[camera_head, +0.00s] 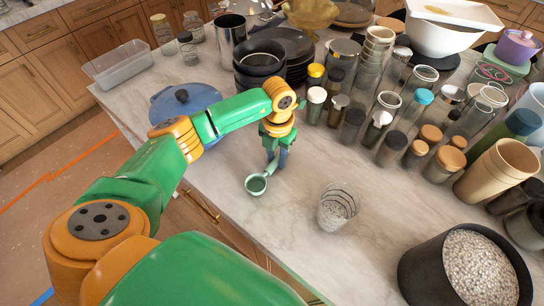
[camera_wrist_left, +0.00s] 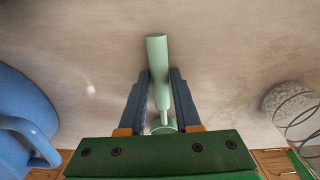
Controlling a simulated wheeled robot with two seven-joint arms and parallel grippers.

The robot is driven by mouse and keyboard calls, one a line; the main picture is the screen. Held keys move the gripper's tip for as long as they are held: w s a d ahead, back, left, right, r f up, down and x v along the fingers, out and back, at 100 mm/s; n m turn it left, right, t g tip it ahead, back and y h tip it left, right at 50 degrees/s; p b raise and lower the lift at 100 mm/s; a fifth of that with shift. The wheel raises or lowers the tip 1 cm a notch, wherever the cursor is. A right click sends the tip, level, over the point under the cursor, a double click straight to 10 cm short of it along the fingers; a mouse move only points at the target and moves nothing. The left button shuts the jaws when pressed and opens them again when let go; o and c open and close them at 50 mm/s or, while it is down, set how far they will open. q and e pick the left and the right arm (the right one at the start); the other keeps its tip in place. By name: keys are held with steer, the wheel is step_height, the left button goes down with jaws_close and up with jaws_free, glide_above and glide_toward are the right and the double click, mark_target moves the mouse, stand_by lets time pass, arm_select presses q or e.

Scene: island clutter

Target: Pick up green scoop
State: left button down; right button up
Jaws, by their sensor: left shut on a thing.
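The pale green scoop (camera_head: 256,185) is at the front part of the marble island, its round bowl toward the near edge. My left gripper (camera_head: 275,163) points down and is shut on the scoop's handle. In the left wrist view the scoop (camera_wrist_left: 156,50) runs between the two dark fingers (camera_wrist_left: 160,76), with its wide handle end beyond the fingertips and its bowl partly hidden by the gripper's body. I cannot tell whether the scoop touches the counter. My right gripper is not in view.
A clear glass of pale beads (camera_head: 336,208) stands right of the scoop, and a black pot of beads (camera_head: 468,268) is at the lower right. A blue lidded pan (camera_head: 180,103) is at the left. Several jars crowd the right back. Bare marble (camera_head: 300,170) surrounds the scoop.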

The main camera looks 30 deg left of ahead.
arm_select(q)
step_height(320, 180, up, 3)
steer(key=b, duration=0.2)
steer(key=shift+f+b, duration=0.2)
steer(key=shift+b, duration=0.2)
steer(key=s+d+r+b, duration=0.1)
steer(key=s+d+r, duration=0.6)
steer(key=s+r, duration=0.3)
steer(key=shift+s+r, duration=0.25)
steer(key=shift+s, duration=0.9)
steer(key=c, duration=1.2)
jaws_free()
jaws_close()
